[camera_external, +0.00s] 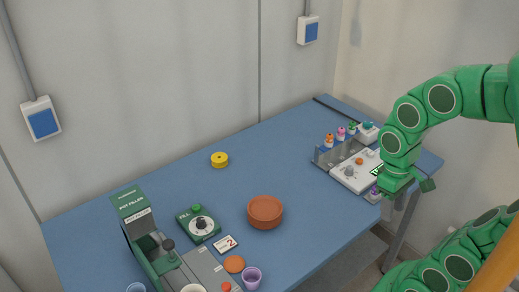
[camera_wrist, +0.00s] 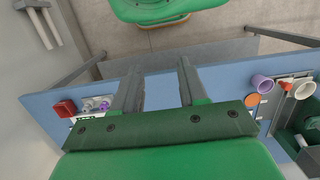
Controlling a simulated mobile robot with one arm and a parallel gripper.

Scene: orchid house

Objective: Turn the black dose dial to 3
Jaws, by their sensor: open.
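The black dose dial (camera_external: 201,223) appears to be the black knob on a white round face, on a small green box (camera_external: 187,218) left of the table's middle. Its marks are too small to read. My gripper (camera_external: 402,186) is far to the right of it, over the right end of the table near a white panel. In the wrist view my gripper (camera_wrist: 160,82) is open, with its two grey fingers apart and nothing between them. I cannot make out the dial in the wrist view.
A card (camera_external: 226,244) with a red digit, apparently 2, lies by the green box. The tall pot filler (camera_external: 135,225) stands left of it, a terracotta pot (camera_external: 265,212) right. A yellow disc (camera_external: 219,159) lies behind. The table's middle (camera_external: 285,165) is clear.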

